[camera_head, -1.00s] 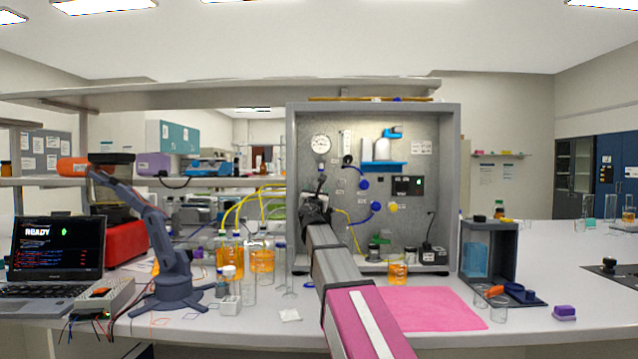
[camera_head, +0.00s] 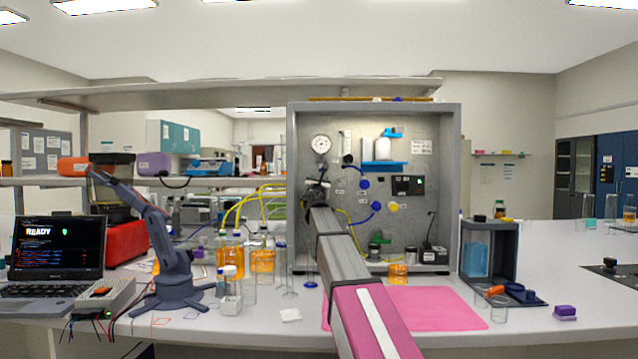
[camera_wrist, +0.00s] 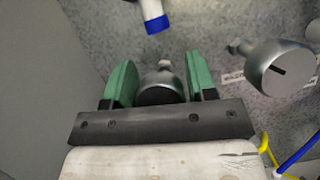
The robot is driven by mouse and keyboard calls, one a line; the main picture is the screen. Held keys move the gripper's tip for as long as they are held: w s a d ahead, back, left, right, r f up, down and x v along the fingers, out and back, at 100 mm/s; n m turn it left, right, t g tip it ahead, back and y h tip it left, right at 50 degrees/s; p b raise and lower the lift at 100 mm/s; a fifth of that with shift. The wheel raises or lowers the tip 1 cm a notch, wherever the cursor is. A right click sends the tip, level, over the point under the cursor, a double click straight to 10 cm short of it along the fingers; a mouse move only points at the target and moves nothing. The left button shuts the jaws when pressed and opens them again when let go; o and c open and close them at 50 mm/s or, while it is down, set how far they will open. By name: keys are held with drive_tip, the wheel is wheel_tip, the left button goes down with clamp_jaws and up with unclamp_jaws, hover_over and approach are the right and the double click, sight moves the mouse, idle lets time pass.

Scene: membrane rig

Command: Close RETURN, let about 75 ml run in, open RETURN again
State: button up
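In the wrist view my gripper (camera_wrist: 161,85) has its two green fingers on either side of a round silver-and-dark knob (camera_wrist: 160,88). The fingers stand wide apart, with a narrow gap seeming to show beside the knob; firm contact is not visible. In the head view my gripper (camera_head: 317,188) is at the left part of the grey panel (camera_head: 420,155), below the round gauge (camera_head: 321,144), and my arm hides what is behind it. I cannot read which knob is RETURN. A beaker with orange liquid (camera_head: 397,274) stands at the panel's foot; its level is too small to read.
A second silver knob (camera_wrist: 280,68) is close to the right of my fingers. A blue-ended white fitting (camera_wrist: 153,20) is above them. Yellow and blue tubes (camera_wrist: 297,158) run at lower right. Orange-filled bottles (camera_head: 230,255) stand left of the panel, and a pink mat (camera_head: 440,307) lies in front.

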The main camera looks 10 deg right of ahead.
drive_tip(key=c, duration=0.5)
